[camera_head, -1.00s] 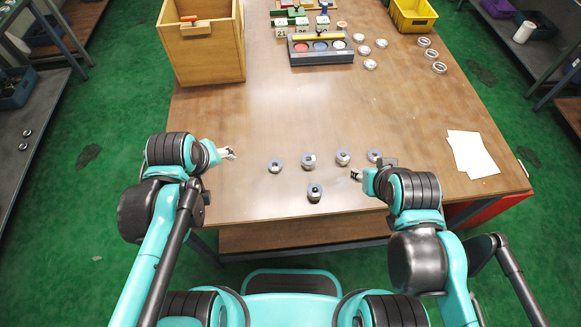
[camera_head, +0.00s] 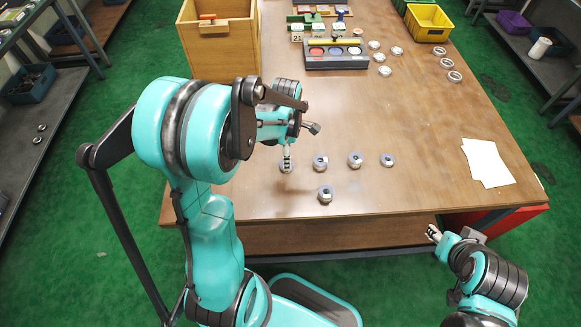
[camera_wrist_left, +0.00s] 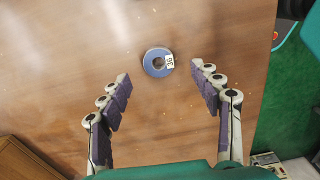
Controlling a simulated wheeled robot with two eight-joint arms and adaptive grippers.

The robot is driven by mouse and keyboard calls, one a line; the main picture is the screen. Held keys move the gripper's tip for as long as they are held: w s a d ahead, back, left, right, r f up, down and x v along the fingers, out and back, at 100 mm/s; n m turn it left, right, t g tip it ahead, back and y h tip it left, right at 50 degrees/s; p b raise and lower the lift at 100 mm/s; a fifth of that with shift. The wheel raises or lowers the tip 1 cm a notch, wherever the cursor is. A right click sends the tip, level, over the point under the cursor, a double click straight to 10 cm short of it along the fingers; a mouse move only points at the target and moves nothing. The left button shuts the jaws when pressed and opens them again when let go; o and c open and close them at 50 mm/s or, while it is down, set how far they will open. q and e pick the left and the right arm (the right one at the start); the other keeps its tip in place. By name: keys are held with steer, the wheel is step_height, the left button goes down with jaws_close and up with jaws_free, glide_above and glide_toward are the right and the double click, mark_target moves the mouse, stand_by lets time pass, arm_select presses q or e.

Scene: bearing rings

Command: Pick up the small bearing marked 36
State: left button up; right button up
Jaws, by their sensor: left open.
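A small bearing (camera_wrist_left: 153,68), a blue-grey ring with a dark centre hole, lies flat on the wooden table in the left wrist view. Its white label reads like 36, turned around. My left gripper (camera_wrist_left: 161,72) is open, its two fingers on either side of the bearing in that view, not touching it. In the head view my left gripper (camera_head: 287,152) points down over the leftmost bearing (camera_head: 286,167), partly covering it. Other small bearings (camera_head: 320,162), (camera_head: 355,160), (camera_head: 387,160), (camera_head: 325,194) lie to the right; their marks are unreadable. My right gripper (camera_head: 433,233) is off the table's front edge, fingers too small to judge.
A wooden box (camera_head: 222,55) stands at the back left. A dark tray with coloured discs (camera_head: 336,62) and several silver rings (camera_head: 447,63) lie farther back, near a yellow bin (camera_head: 428,24). White paper (camera_head: 487,163) lies at the right. The table's middle is clear.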

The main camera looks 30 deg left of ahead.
arm_select(q)
step_height(320, 180, down, 5)
steer(key=b, duration=0.2)
steer(key=shift+w+a+f+b, duration=0.1)
steer(key=shift+a+b, duration=0.05)
steer(key=shift+b, duration=0.2)
steer(key=c, duration=1.3)
steer(key=shift+r, duration=0.2)
